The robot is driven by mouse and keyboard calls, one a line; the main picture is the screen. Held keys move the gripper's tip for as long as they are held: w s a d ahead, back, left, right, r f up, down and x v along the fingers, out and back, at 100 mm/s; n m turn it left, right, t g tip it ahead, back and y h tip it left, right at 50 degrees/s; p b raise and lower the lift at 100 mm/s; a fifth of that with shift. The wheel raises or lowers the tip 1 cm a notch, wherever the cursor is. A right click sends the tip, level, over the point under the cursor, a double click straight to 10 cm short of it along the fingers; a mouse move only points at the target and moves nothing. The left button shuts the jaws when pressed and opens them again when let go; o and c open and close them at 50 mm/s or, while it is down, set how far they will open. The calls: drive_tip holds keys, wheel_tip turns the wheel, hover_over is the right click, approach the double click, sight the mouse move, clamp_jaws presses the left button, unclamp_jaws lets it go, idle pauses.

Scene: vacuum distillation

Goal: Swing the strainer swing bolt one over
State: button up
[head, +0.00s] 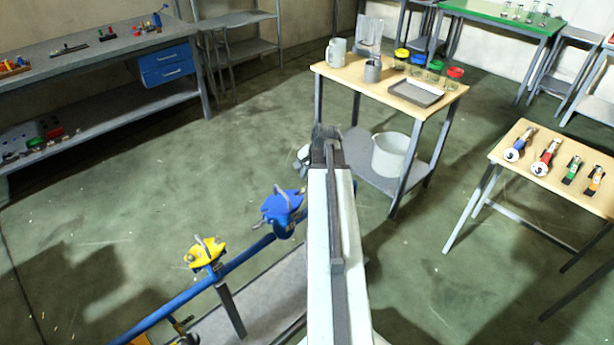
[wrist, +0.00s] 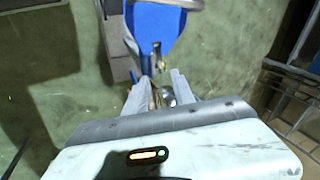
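A blue fitting (head: 283,206) sits on a blue pipe (head: 185,295), left of my arm in the head view. In the wrist view its blue body (wrist: 155,22) lies just beyond my fingers, with a slot at its near end and a small brass-coloured piece beside it. I cannot tell for sure which part is swing bolt one. My gripper (wrist: 162,77) has its two fingers apart. Metal parts (wrist: 160,97) show between or below the fingers; no grip on them shows. In the head view my arm hides most of the gripper.
A yellow fitting (head: 205,253) with a metal handle stands on the same pipe, nearer. A wooden table (head: 335,75) with cups and jars stands ahead, a white bucket (head: 391,155) on its shelf. Another table (head: 510,150) stands right. Floor on the left is clear.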

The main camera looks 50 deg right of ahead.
sight(304, 189)
drive_tip(key=shift+y, duration=0.8)
drive_tip(key=b+x, duration=0.2)
drive_tip(key=d+b+x, duration=0.1)
drive_tip(key=b+x, duration=0.4)
drive_tip(key=shift+w+d+f, duration=0.15)
drive_tip(key=shift+d+f, duration=0.1)
drive_tip(key=shift+f, duration=0.15)
drive_tip(key=shift+r, duration=0.1)
